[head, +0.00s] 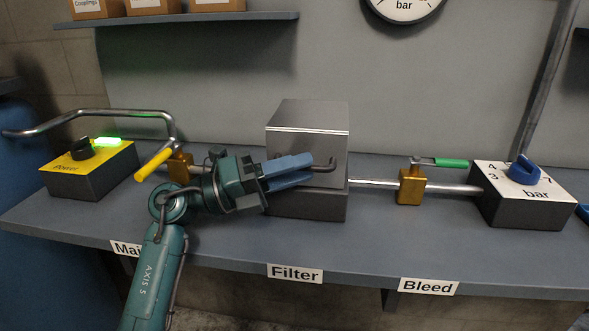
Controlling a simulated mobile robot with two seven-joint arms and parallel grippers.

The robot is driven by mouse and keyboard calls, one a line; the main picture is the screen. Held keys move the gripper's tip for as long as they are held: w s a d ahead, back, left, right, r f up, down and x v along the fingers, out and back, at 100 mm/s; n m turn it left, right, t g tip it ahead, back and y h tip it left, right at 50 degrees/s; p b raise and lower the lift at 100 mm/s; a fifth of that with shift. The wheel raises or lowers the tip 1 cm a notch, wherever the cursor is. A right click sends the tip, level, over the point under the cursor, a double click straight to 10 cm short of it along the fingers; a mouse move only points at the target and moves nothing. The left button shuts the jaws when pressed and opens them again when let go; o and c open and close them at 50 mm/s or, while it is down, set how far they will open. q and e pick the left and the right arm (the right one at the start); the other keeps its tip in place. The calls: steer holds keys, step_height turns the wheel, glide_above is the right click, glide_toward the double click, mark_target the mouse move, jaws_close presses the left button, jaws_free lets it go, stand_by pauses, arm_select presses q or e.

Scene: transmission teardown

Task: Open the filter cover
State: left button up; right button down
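The filter is a grey metal box in the middle of the bench. Its lighter upper part, the cover (306,116), sits flat on the darker lower housing (308,206), with no gap visible between them. A dark bar handle (331,165) is on the cover's front face; only its right end shows clearly. My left gripper (311,168) reaches in from the left with its blue fingers at this handle, hiding the rest of it. I cannot tell whether the fingers are clamped on the bar or only around it. My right gripper is not recognisable in view.
A brass valve with a yellow lever (154,164) and a yellow power box (93,169) stand left. A brass valve (411,187) with a green lever (441,162) and a dial box (527,203) stand right. A shelf (200,17) hangs above. An unclear blue thing touches the right edge.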

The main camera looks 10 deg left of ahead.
arm_select(q)
steer(key=shift+c, duration=0.2)
jaws_close()
stand_by(0.5)
